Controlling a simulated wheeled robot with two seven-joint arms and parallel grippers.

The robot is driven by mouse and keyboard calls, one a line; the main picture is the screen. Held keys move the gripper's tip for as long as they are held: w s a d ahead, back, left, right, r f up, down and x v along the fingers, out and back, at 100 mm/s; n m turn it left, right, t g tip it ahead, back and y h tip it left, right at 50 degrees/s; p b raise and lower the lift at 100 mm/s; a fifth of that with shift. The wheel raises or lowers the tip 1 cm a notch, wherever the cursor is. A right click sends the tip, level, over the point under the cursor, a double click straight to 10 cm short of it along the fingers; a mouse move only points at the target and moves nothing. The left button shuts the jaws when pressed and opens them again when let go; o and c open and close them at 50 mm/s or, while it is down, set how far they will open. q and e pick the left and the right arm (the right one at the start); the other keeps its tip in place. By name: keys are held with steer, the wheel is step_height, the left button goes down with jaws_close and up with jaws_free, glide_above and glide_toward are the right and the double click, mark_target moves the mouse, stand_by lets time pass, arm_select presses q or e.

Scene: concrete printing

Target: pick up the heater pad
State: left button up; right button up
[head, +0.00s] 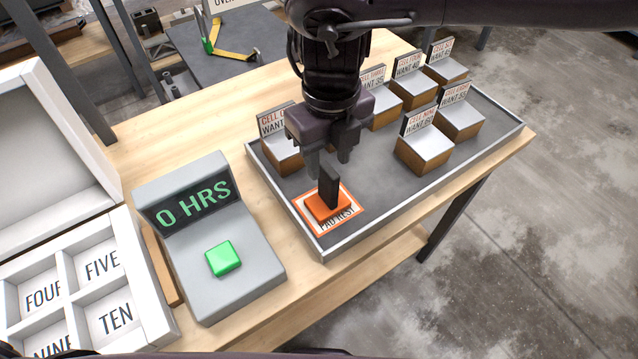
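The heater pad (326,207) is a flat orange block with an upright dark handle (329,186). It sits on an orange-bordered label reading PAD REST (349,222), at the near corner of a grey tray (325,252). My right gripper (328,163) points down just above the pad. Its two fingers are apart, with the top of the handle close below or between them; I cannot tell which. The gripper does not appear closed on the handle. My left gripper is not in view.
Several labelled cell blocks, one of them a block (424,146) on the right, stand on the tray behind the gripper. A grey console (200,240) with a green button (223,259) reads 0 HRS. A white compartment box (135,290) is at the left.

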mark_target(328, 185)
step_height(328, 185, down, 7)
steer(key=shift+s+d+f+p, duration=0.1)
steer(key=shift+f+p, duration=0.05)
steer(key=shift+p, duration=0.3)
jaws_close()
